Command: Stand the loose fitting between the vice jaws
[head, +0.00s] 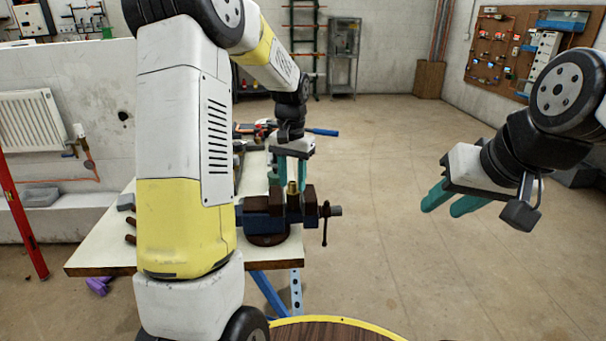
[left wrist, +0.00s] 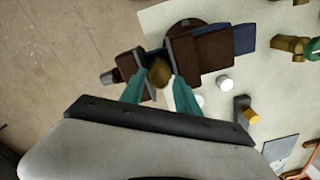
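The loose fitting (head: 292,188) is a small brass piece at the vice (head: 264,207), which is blue with dark brown jaws and stands on the workbench. In the left wrist view the fitting (left wrist: 160,72) shows end-on, in the gap between the two vice jaws (left wrist: 197,52). My left gripper (left wrist: 160,78) has its teal fingers closed on either side of the fitting, above the vice. In the head view my left gripper (head: 290,178) points down over the jaws. Whether the fitting touches the jaws is unclear. My right gripper (head: 446,202) is open and empty, off to the right.
The white workbench (head: 105,255) carries tools behind the vice. In the left wrist view a brass fitting (left wrist: 287,44), a white cylinder (left wrist: 225,83) and an orange-topped piece (left wrist: 249,116) are near the vice. A round wooden top (head: 335,332) is in front. Floor at right is clear.

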